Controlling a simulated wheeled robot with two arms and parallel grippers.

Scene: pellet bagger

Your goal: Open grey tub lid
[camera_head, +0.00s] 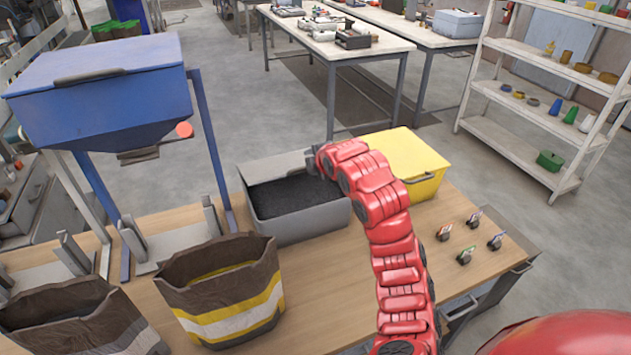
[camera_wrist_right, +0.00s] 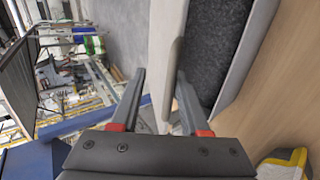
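The grey tub (camera_head: 310,222) stands on the wooden bench, and its dark pellets (camera_head: 290,195) are uncovered. A light grey panel (camera_head: 272,168), seemingly its lid, stands raised along the tub's far side. My right gripper (camera_head: 312,162) is at the right end of this panel. In the right wrist view, my right gripper (camera_wrist_right: 162,75) has its fingers apart, with the edge of the pale panel (camera_wrist_right: 168,50) between them, nearer the right finger. I cannot tell whether a finger touches it. The pellets (camera_wrist_right: 215,45) show beyond the right finger. My left gripper is out of view.
A yellow tub (camera_head: 425,187) with its lid down stands right of the grey tub. A blue hopper (camera_head: 105,95) is at left, with open striped bags (camera_head: 235,315) in front. Several small items (camera_head: 468,253) sit at the bench's right. My right arm crosses the bench.

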